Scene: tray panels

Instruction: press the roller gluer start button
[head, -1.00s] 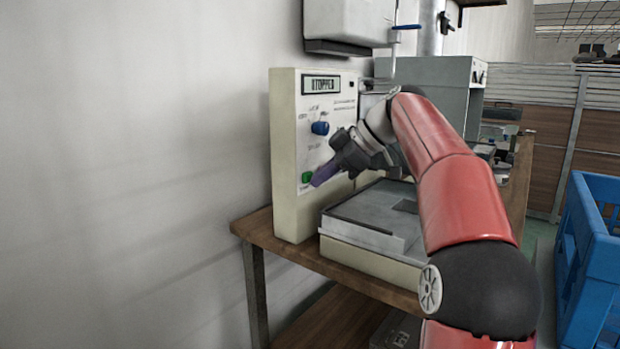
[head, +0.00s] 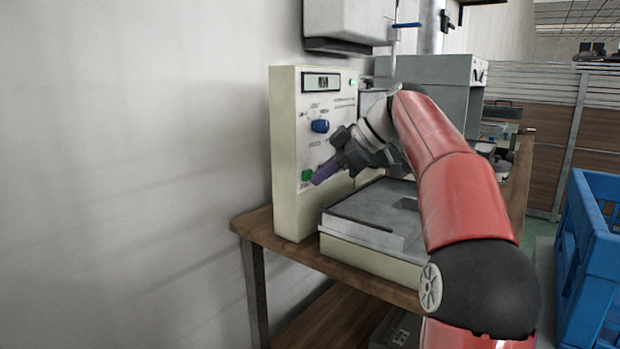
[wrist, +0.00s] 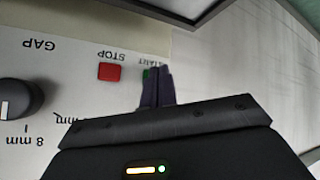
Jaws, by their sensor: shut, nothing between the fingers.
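The roller gluer's cream control panel (head: 285,150) stands upright on the bench against the wall. Its green START button (head: 307,175) is low on the panel face; in the wrist view a green sliver of it (wrist: 146,74) shows beside my fingertips, the rest hidden. My gripper (head: 318,181) is shut and empty, its purple fingers (wrist: 156,72) pointing at the panel at START. I cannot tell whether the tips still touch the button. The red STOP button (wrist: 110,72) is beside them, apart. The display (head: 322,83) shows a short word, and a small lamp (head: 352,82) is green.
A blue knob (head: 320,126) sits above START; the wrist view shows a dark knob (wrist: 14,98) near GAP. A grey-topped tray unit (head: 370,225) lies below my gripper on the wooden bench (head: 262,228). A blue crate (head: 595,235) stands at the right.

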